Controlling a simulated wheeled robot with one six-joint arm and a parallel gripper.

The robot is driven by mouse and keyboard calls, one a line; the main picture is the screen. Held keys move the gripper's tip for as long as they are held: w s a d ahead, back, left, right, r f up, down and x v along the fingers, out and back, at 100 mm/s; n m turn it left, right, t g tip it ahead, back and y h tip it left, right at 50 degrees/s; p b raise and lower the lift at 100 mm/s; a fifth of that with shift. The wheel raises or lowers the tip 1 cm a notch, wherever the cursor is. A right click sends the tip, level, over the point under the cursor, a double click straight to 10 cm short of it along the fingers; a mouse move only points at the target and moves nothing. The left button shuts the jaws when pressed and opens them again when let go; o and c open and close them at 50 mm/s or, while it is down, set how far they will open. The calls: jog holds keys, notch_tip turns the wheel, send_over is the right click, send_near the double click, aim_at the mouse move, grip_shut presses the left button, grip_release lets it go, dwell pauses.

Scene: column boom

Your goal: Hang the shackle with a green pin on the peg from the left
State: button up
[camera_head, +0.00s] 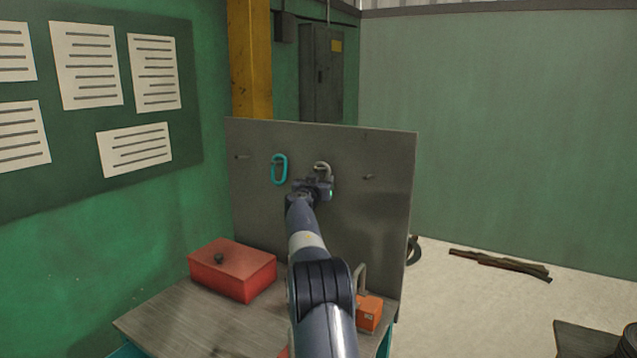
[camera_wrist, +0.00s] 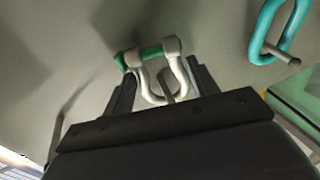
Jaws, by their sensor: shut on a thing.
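The shackle (camera_wrist: 180,72) is pale grey with a green pin (camera_wrist: 150,52). It sits between the fingers of my gripper (camera_wrist: 163,88), which is shut on it, close to the grey board. A short grey peg (camera_wrist: 167,84) shows inside the shackle's bow; I cannot tell whether it passes through. In the head view the shackle (camera_head: 322,167) is a pale loop just above my gripper (camera_head: 315,184), in front of the board (camera_head: 340,240). Other pegs show at the board's left (camera_head: 242,157) and right (camera_head: 369,177). The gripper hides part of the board.
A teal oval link (camera_head: 280,170) hangs on a peg just left of my gripper; it also shows in the wrist view (camera_wrist: 265,35). A red box (camera_head: 232,272) and an orange padlock (camera_head: 369,313) stand on the bench (camera_head: 170,320) below.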

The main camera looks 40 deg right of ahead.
jog(key=shift+r, duration=0.1)
dwell(0.3)
jog(key=o, duration=1.2)
jog(key=b+v, duration=0.9)
jog(key=v, duration=0.1)
jog(key=shift+s+a, duration=0.2)
jog(key=shift+a, duration=0.2)
